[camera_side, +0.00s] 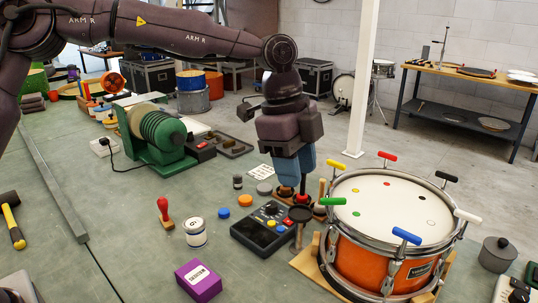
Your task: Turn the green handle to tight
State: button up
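The green handle (333,201) is a T-shaped key on the left rim of an orange drum (370,255) with a white head. Its bar lies roughly level; I cannot tell how tight it is. My gripper (294,190) points down to the left of the drum, apart from the green handle and a little up and left of it in the picture. Its fingertips are small and dark against the items behind, so whether they are open or shut is unclear. I see nothing clearly held.
Yellow (352,154), red (388,157), black (447,176), white (468,216) and blue (407,236) handles ring the drum. A dark button box (262,232) and upright pieces stand close to its left. A purple box (199,281) is at the front.

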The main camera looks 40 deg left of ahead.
jog(key=s+a+m, duration=0.1)
jog(key=m, duration=0.1)
jog(key=s+r+m+g+h, duration=0.1)
jog(key=s+a+r+m+g, duration=0.1)
jog(key=m, duration=0.1)
jog(key=shift+s+a+m+h, duration=0.15)
jog(key=shift+a+m+h, duration=0.15)
jog(key=shift+h, duration=0.1)
